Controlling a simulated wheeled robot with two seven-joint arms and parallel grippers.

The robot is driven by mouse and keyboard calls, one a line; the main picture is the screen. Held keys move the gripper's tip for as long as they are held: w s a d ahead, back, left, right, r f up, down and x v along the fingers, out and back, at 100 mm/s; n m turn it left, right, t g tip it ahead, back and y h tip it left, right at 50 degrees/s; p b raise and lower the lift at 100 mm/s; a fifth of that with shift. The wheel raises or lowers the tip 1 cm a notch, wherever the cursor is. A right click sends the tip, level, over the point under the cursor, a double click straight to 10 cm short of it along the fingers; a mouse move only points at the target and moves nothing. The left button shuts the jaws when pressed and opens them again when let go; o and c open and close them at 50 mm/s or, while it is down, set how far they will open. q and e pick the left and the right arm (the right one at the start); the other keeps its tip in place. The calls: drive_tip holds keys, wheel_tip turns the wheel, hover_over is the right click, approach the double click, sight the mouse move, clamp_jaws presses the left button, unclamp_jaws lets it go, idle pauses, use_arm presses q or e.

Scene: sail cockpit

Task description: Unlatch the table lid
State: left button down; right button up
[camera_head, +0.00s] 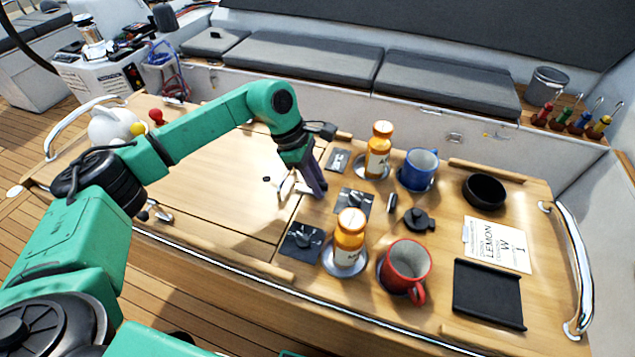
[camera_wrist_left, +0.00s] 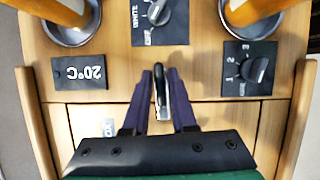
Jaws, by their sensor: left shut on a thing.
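The table lid (camera_head: 215,165) is a broad wooden panel left of the table's centre, lying flat in the table top. It also shows in the wrist view (camera_wrist_left: 85,119). A small silver and black latch lever (camera_wrist_left: 161,88) stands at the seam between the lid and the fixed top. My left gripper (camera_wrist_left: 161,80) is shut on this lever, with a dark purple finger on each side. In the head view the left gripper (camera_head: 316,190) points down at the lid's right edge, and the fingers hide much of the latch. My right gripper is not in view.
Close to the left gripper are knob panels (camera_head: 302,242) (camera_head: 355,201) and a 20°C plate (camera_wrist_left: 79,72). Orange jars (camera_head: 349,237) (camera_head: 378,150), a red mug (camera_head: 405,268) and a blue mug (camera_head: 418,169) stand to the right. Much of the lid is bare.

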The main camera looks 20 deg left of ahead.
use_arm(q)
drive_tip(key=n+t+b, duration=0.1)
drive_tip(key=n, duration=0.1)
drive_tip(key=n+b, duration=0.2)
drive_tip(key=shift+f+n+t, duration=0.15)
drive_tip(key=shift+n+t, duration=0.15)
drive_tip(key=shift+t, duration=0.1)
drive_tip(key=n+b, duration=0.1)
drive_tip(key=n, duration=0.1)
drive_tip(key=n+t+y+b, duration=0.1)
drive_tip(key=n+b, duration=0.1)
drive_tip(key=shift+t, duration=0.3)
drive_tip(key=n+b, duration=0.1)
drive_tip(key=n, duration=0.1)
drive_tip(key=n+y+b, duration=0.1)
drive_tip(key=n+b, duration=0.1)
drive_tip(key=n, duration=0.1)
drive_tip(key=shift+t+y, duration=0.3)
drive_tip(key=shift+t, duration=0.1)
drive_tip(key=shift+r+n+y+b, duration=0.2)
drive_tip(key=shift+n+y+b, duration=0.7)
drive_tip(key=shift+n, duration=0.9)
drive_tip(key=c, duration=0.8)
unclamp_jaws()
drive_tip(key=shift+c, duration=0.2)
